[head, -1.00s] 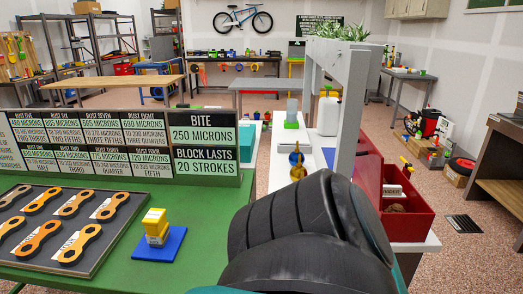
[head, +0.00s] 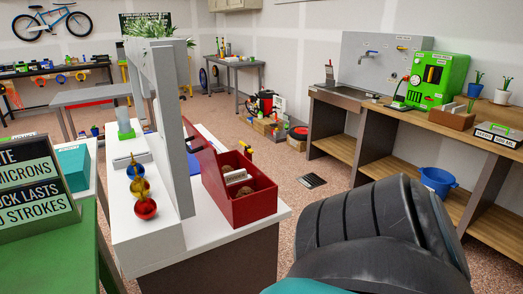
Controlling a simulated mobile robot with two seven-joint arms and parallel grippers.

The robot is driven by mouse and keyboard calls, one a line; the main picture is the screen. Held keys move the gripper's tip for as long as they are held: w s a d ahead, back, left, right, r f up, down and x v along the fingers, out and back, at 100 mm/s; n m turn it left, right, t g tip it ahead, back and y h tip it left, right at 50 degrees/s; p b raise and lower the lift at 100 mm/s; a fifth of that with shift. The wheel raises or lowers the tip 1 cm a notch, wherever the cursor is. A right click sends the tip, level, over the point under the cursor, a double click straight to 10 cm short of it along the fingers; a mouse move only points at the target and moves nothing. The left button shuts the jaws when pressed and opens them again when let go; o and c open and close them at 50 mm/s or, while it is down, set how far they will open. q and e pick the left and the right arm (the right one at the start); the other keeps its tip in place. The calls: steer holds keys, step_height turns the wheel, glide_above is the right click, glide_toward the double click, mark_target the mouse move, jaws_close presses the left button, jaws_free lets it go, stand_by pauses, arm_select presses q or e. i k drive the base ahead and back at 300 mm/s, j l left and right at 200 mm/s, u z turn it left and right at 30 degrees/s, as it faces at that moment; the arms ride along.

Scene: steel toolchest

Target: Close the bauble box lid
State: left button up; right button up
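A red box (head: 240,208), which I take to be the bauble box, stands on the white table (head: 190,237) near its right end. Its top is open, and a red panel that looks like its lid (head: 207,160) stands raised along its left side, partly hidden by a grey post. Inside are a white labelled block (head: 236,176) and a brown round thing (head: 243,191). Gold and red baubles (head: 145,208) stand on the table left of the post. Neither of my grippers is in view; only a dark part of my arm shows at the lower right.
A grey upright post (head: 173,130) rises between baubles and box. A green table (head: 60,260) with a sign board (head: 35,190) is at left. A wooden workbench (head: 450,125) with a green machine (head: 437,80) is at right. Open floor lies between the white table and workbench.

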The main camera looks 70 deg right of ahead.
mark_target(207, 155)
steer(key=z, duration=1.5)
steer(key=l+z, duration=0.2)
